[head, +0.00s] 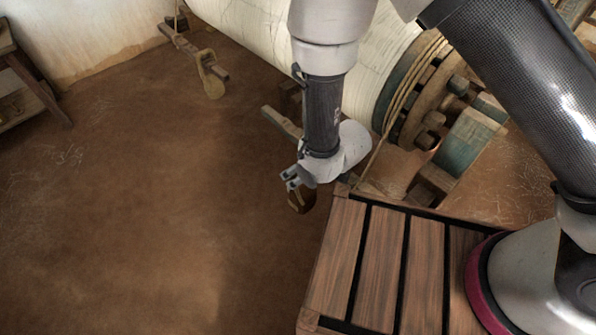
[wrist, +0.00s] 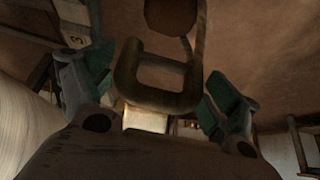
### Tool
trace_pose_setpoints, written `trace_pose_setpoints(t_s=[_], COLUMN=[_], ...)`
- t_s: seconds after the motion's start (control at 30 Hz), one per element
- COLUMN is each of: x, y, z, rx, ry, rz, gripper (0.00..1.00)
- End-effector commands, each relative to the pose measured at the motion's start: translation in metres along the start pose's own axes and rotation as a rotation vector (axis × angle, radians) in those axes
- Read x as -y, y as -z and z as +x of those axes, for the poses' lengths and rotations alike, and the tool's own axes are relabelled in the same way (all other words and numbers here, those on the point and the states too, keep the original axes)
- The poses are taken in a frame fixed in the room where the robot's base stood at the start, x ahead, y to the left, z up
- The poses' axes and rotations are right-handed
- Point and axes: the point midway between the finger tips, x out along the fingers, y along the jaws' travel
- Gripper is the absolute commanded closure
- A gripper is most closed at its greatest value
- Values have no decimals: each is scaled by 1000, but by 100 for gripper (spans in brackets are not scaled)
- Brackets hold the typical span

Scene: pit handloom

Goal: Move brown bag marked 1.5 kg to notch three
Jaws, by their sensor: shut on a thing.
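My gripper (head: 295,180) is shut on a dark brown thing (head: 301,201), probably the brown bag; no 1.5 kg mark is readable. It hangs just below the fingers, left of my deck's corner. In the wrist view, a brown U-shaped handle (wrist: 156,96) lies between the green-padded fingers of my gripper (wrist: 158,88), with a rounded brown body (wrist: 170,14) beyond it. A pale tag marked 3 (wrist: 77,41) shows at upper left on a wooden bar. A wooden lever (head: 281,122) sticks out behind my wrist, partly hidden. I cannot tell which notch is which.
A tan bag (head: 212,80) hangs on another wooden lever (head: 190,50) at the back. The large cloth-wrapped roller (head: 265,32) and its wooden ratchet wheel (head: 425,100) stand behind my arm. A wooden bench (head: 18,70) is far left. The brown earth floor (head: 140,200) is clear.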

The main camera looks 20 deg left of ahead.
Motion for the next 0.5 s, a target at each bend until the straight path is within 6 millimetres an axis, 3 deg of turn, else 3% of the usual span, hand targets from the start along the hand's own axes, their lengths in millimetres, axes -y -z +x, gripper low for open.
trace_pose_setpoints(t_s=[0.5], x=[-37], y=[-1], z=[3], rx=[-3], ry=[-1], rz=[2], gripper=[83])
